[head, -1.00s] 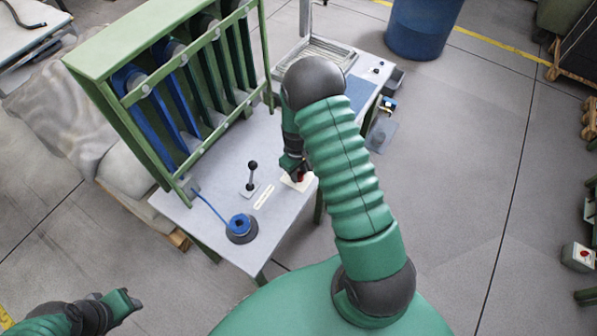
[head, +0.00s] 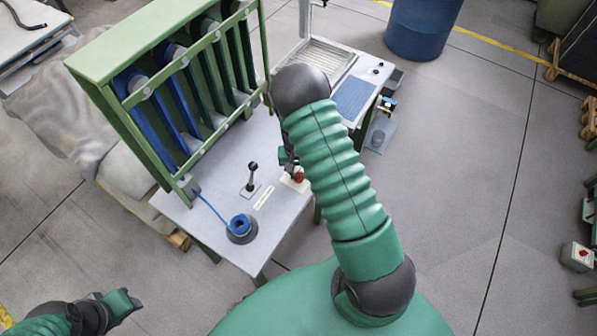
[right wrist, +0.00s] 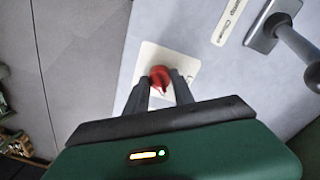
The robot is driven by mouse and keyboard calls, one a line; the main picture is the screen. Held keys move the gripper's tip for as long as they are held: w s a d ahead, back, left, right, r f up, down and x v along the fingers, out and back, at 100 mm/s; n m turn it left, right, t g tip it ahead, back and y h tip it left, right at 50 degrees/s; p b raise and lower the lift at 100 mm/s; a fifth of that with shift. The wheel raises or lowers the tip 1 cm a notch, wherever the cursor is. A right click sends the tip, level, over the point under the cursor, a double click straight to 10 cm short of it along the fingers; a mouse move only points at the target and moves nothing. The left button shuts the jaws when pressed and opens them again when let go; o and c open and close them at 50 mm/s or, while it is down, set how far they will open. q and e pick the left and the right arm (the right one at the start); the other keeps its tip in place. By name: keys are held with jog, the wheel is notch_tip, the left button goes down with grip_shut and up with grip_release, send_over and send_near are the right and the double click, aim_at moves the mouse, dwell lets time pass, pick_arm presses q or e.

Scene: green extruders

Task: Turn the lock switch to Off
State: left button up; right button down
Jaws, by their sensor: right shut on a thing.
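The lock switch is a red knob (head: 298,174) on a pale plate near the table's front right edge. In the right wrist view the red knob (right wrist: 160,76) sits between my two dark fingertips, its narrow pointer end toward my gripper. My right gripper (right wrist: 161,88) is shut on it. In the head view my right gripper (head: 291,166) is largely hidden behind my own arm. The markings on the plate (right wrist: 150,55) are too small to read. My left gripper (head: 125,302) is at the lower left, away from the table; its finger gap is unclear.
A black-knobbed lever (head: 251,178) and a label strip (head: 264,197) are left of the switch. A round blue-topped device (head: 241,226) stands at the table's front. A green rack (head: 130,80) rises behind. A ribbed tray (head: 325,62) is at the far end.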

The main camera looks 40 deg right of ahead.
jog(key=shift+s+f+m, duration=0.1)
jog(key=shift+m, duration=1.1)
jog(key=c, duration=1.1)
grip_release()
jog(key=r, duration=1.1)
jog(key=w+r, duration=0.1)
jog(key=r, duration=0.4)
jog(key=shift+a+r, duration=0.15)
jog(key=shift+r, duration=0.2)
